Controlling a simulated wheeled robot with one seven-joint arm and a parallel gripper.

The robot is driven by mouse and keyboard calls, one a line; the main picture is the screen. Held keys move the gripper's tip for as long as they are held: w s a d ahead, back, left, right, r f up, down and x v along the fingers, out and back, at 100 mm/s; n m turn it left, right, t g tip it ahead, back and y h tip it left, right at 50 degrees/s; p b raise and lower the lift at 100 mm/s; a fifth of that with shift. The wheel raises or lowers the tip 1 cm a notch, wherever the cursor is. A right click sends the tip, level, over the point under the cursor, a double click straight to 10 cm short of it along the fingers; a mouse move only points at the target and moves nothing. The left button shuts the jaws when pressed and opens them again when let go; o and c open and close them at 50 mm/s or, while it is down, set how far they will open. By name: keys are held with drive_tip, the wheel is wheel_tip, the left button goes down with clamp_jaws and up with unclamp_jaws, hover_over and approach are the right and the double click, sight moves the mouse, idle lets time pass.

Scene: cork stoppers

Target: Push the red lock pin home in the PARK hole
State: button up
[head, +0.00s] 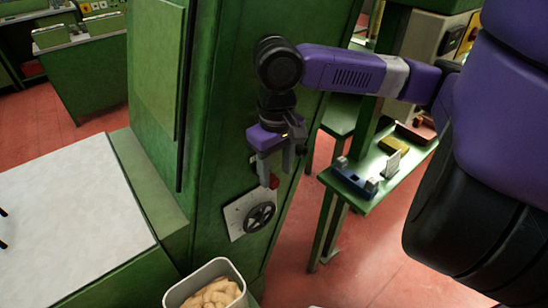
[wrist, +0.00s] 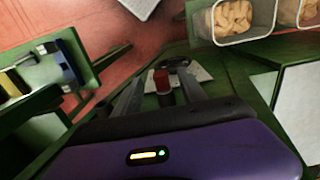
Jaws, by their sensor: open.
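The red lock pin (head: 273,182) shows at the upper right corner of a pale plate (head: 234,217) on the side of the green machine. A black handwheel (head: 260,217) is on the same plate. My gripper (head: 273,170) is just above the pin, fingers pointing down. In the wrist view my gripper (wrist: 161,78) is open, and the red pin (wrist: 162,82) appears between its fingers with a gap on each side. The handwheel (wrist: 178,63) lies beyond it. I cannot make out the PARK hole, any lettering, or how deep the pin sits.
A bin of corks (head: 208,288) stands below the plate. The green machine's wall (head: 223,110) rises close beside my gripper. A green side table (head: 365,203) at the right holds a blue fixture (head: 352,180) and a yellow block (head: 394,146). A pale worktop (head: 65,220) is at the left.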

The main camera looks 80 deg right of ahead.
sight(276, 182)
drive_tip(key=shift+f, duration=1.65)
clamp_jaws()
